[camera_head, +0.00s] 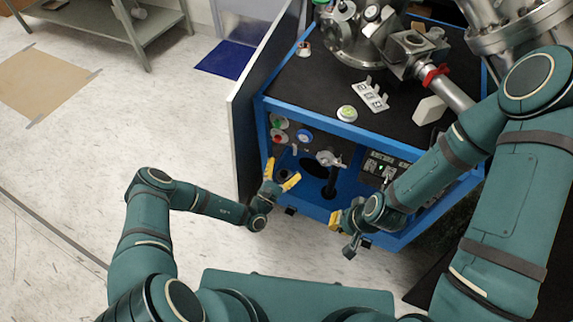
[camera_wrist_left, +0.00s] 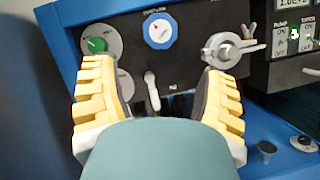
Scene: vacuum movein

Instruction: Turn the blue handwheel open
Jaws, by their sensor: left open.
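The blue handwheel (camera_head: 304,136) is on the dark front panel of the blue-framed cabinet. In the left wrist view the blue handwheel (camera_wrist_left: 160,30) is a round blue ring with a pale centre, at the top middle. My left gripper (camera_head: 281,174) is open and empty in front of the panel, below and left of the blue handwheel. In the left wrist view my left gripper's yellow fingers (camera_wrist_left: 158,78) stand wide apart below it, not touching it. My right gripper (camera_head: 343,226) is low in front of the cabinet, right of my left one; its jaw opening is unclear.
A green knob (camera_wrist_left: 96,45) is left of the blue handwheel, and a metal clamp fitting (camera_wrist_left: 222,50) is right. A small lever (camera_wrist_left: 152,90) hangs between them. A red knob (camera_head: 279,138) sits below the green one. The open cabinet door (camera_head: 250,105) stands to the left.

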